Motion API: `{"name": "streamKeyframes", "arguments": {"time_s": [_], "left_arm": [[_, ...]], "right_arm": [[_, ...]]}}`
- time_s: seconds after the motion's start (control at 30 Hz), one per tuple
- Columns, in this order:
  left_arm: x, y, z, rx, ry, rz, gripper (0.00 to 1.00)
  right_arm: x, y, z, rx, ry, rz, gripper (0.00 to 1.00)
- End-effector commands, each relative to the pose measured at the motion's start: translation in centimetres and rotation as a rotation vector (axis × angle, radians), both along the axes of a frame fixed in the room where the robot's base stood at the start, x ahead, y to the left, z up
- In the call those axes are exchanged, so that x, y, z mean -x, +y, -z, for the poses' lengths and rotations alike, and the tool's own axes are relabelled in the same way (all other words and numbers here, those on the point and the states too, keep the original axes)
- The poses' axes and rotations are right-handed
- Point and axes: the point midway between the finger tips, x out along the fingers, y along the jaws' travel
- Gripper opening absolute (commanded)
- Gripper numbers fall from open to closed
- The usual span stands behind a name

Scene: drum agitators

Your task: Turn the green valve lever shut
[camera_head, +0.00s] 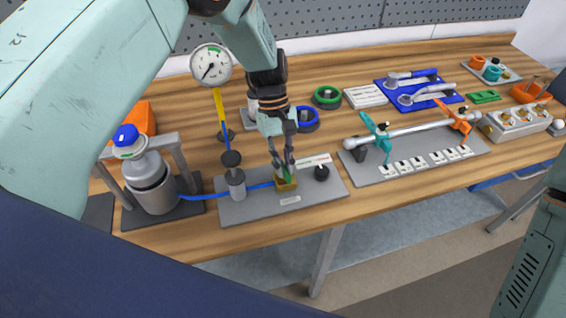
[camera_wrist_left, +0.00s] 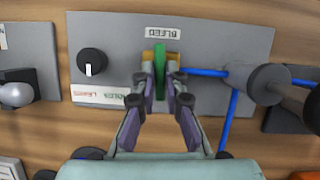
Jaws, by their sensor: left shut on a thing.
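The green valve lever (camera_wrist_left: 159,68) stands on a brass valve body (camera_wrist_left: 147,57) on a grey panel (camera_wrist_left: 105,35) in the left wrist view. In the head view the green lever (camera_head: 286,174) is mostly hidden by my gripper, above the brass body (camera_head: 288,185). My left gripper (camera_head: 284,165) reaches down from above. In the left wrist view its two fingers (camera_wrist_left: 160,90) lie on either side of the lever and are shut on it. My right gripper is not in view.
A black knob (camera_head: 321,172) sits beside the valve. A blue hose (camera_head: 205,195) runs from a grey-white bottle (camera_head: 150,180) to a grey cylinder (camera_head: 237,188) on the panel. A gauge (camera_head: 211,65) stands behind. A rail with teal and orange clamps (camera_head: 410,130) is at right.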

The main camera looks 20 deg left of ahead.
Motion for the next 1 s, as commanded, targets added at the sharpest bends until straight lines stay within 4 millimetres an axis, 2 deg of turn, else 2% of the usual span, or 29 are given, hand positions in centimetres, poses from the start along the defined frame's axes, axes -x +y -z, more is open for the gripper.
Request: {"name": "streamKeyframes", "arguments": {"time_s": [0.63,0.67,0.7,0.9,1.0], "left_arm": [[-0.41,-0.03,-0.38,0.001,-0.01,0.048,0.0],[-0.41,-0.03,-0.38,0.001,-0.01,0.048,0.13],[-0.41,-0.02,-0.39,0.001,-0.01,0.048,0.16],[-0.24,-0.03,-0.21,0.0,-0.005,0.048,0.33],[-0.17,-0.03,-0.16,0.0,-0.004,0.048,0.34]], "right_arm": [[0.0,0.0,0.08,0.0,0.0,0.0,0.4],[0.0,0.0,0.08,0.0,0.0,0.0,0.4],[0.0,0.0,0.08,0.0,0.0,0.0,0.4],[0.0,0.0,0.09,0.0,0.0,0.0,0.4],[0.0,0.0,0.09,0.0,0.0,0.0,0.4]]}}
